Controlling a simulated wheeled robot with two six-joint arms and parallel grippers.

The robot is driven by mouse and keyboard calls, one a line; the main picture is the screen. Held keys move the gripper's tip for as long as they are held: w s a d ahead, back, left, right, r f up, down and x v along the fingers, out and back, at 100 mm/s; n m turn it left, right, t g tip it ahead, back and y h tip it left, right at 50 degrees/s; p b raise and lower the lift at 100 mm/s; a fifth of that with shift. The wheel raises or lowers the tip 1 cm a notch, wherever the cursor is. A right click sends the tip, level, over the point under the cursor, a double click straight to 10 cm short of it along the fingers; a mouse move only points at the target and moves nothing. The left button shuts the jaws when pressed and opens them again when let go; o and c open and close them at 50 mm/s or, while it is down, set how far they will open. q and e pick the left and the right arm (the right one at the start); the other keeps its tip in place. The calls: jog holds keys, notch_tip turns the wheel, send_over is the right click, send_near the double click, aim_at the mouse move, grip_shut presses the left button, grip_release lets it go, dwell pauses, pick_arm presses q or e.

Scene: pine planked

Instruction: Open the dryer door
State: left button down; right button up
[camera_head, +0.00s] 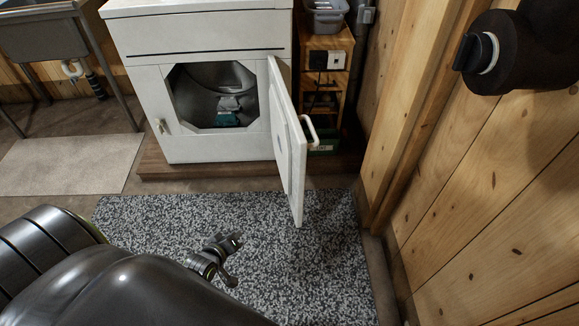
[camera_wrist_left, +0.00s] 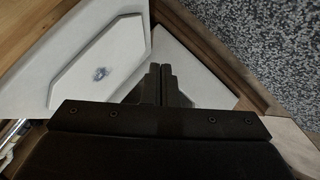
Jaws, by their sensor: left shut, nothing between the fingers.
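The white dryer (camera_head: 148,88) stands at the back on a low wooden plinth. Its door (camera_head: 288,150) is swung wide open on the right side, sticking out toward me, with a pale handle (camera_head: 309,132) on its outer face. The drum opening (camera_head: 205,85) is exposed. My left gripper (camera_head: 234,242) is above the speckled mat, left of the door and apart from it. In the left wrist view its fingers (camera_wrist_left: 160,70) are closed together and empty, with the door's inner panel (camera_wrist_left: 98,65) beyond to the left. My right gripper is not shown.
Grey and teal cloth (camera_head: 228,112) lies inside the drum. A wooden shelf (camera_head: 329,47) stands right of the dryer, close to the plank wall (camera_head: 480,190). A metal sink (camera_head: 42,38) is at the left. The speckled mat (camera_head: 310,265) is clear.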

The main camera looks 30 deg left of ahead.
pick_arm(q)
jog(key=w+r+n+t+b, duration=0.3)
jog(key=w+r, duration=0.3)
jog(key=r, duration=0.2)
jog(key=n+t+h+b, duration=0.3)
jog(key=t, duration=0.1)
send_near(296, 149)
jog(key=s+a, duration=0.3)
jog(key=s, duration=0.4)
jog(key=shift+w+d+b, duration=0.35)
jog(key=shift+w+d, duration=0.25)
jog(key=shift+w, duration=1.5)
jog(key=shift+w+d+b, duration=0.3)
jog(key=shift+w+d, duration=0.3)
jog(key=shift+w, duration=1.5)
jog(key=shift+w+d+b, duration=0.35)
jog(key=shift+w+d, duration=0.25)
jog(key=shift+w, duration=1.55)
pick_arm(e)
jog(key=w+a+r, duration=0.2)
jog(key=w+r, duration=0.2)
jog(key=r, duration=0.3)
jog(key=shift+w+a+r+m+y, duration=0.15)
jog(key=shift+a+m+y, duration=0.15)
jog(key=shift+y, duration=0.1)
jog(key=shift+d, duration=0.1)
